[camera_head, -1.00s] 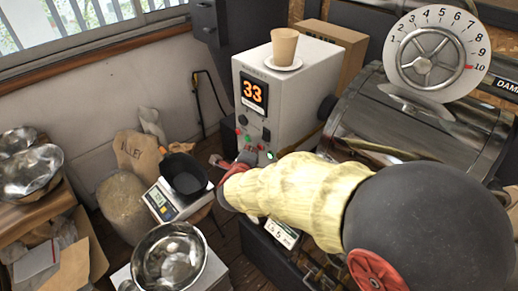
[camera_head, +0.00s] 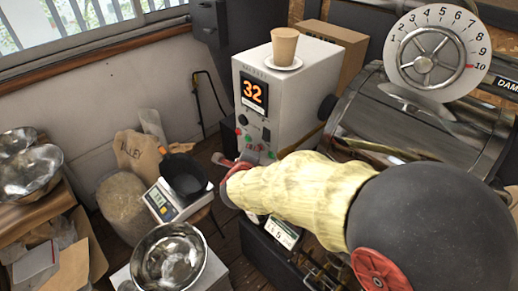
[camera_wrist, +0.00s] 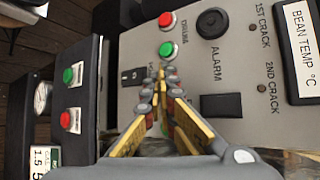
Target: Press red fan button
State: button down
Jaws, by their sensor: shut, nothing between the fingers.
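The white control box (camera_head: 300,100) shows an orange "32" display. In the wrist view its panel (camera_wrist: 225,130) appears turned sideways, with a red button (camera_wrist: 166,19) and a green button (camera_wrist: 167,50) in line ahead of my fingertips. The small label beside them is not legible. A separate dark-sided panel at left carries another green button (camera_wrist: 68,75) and red button (camera_wrist: 66,120). I cannot tell which red button is the fan's. My gripper (camera_wrist: 162,75) is shut and empty, its fingertips just below the upper green button; contact cannot be told. It also shows in the head view (camera_head: 246,160).
A paper cup (camera_head: 284,46) stands on a saucer on the box. The drum roaster (camera_head: 420,130) is at right. A scale with a black pan (camera_head: 185,176), a metal bowl (camera_head: 168,262) and sacks (camera_head: 123,205) are at left. A black knob (camera_wrist: 211,23) sits beside the buttons.

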jog(key=shift+s+a, duration=0.1)
dwell(0.3)
jog(key=shift+s+a, duration=0.4)
jog(key=shift+s, duration=0.1)
jog(key=s+a, duration=0.1)
jog(key=s, duration=0.1)
jog(key=s+a+p, duration=0.1)
jog(key=a, duration=0.1)
jog(key=shift+s+a, duration=0.2)
jog(key=shift+s, duration=0.2)
dwell(0.8)
